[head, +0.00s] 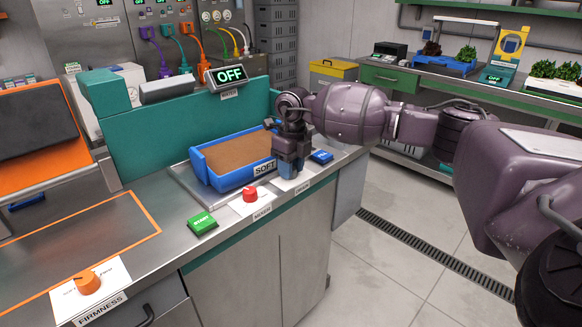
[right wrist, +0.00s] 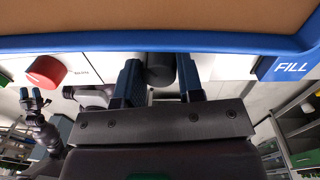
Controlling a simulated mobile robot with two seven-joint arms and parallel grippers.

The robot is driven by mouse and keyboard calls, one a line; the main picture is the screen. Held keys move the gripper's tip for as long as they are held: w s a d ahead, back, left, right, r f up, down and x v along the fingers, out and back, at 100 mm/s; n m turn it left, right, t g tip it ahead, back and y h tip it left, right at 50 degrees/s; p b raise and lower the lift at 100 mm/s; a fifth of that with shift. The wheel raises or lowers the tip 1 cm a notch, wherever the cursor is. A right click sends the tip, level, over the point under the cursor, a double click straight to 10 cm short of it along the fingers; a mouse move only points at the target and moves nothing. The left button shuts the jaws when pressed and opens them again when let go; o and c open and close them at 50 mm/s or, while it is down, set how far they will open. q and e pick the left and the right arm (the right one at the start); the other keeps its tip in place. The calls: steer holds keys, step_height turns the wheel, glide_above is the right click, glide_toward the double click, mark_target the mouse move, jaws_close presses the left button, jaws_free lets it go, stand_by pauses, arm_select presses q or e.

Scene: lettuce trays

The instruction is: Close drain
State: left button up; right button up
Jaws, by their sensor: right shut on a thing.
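My right gripper (head: 287,172) points down at the front edge of the counter, beside the label that seems to read DRAIN (head: 302,188). In the right wrist view its two fingers (right wrist: 160,82) are shut around a dark round knob (right wrist: 160,70), the drain control. The gripper hides the knob in the head view. A blue tray (head: 222,183) of brown soil stands just behind and to the left of the gripper. In the right wrist view my left gripper (right wrist: 33,98) hangs far off, empty, its fingers apart.
A red mixing knob (head: 250,194) and a green START button (head: 202,223) lie left of the gripper. A blue FILL button (head: 321,156) is close on its right. A display (head: 230,75) reads OFF. An orange firmness knob (head: 87,282) is at the front left.

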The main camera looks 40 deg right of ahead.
steer(key=o, duration=0.9)
steer(key=shift+r, duration=0.1)
steer(key=shift+r, duration=0.3)
steer(key=r, duration=0.2)
steer(key=r+p, duration=0.1)
steer(key=r, duration=0.5)
steer(key=shift+d+r+p, duration=0.2)
steer(key=shift+d+p, duration=0.05)
steer(key=shift+p, duration=0.05)
steer(key=shift+r, duration=0.8)
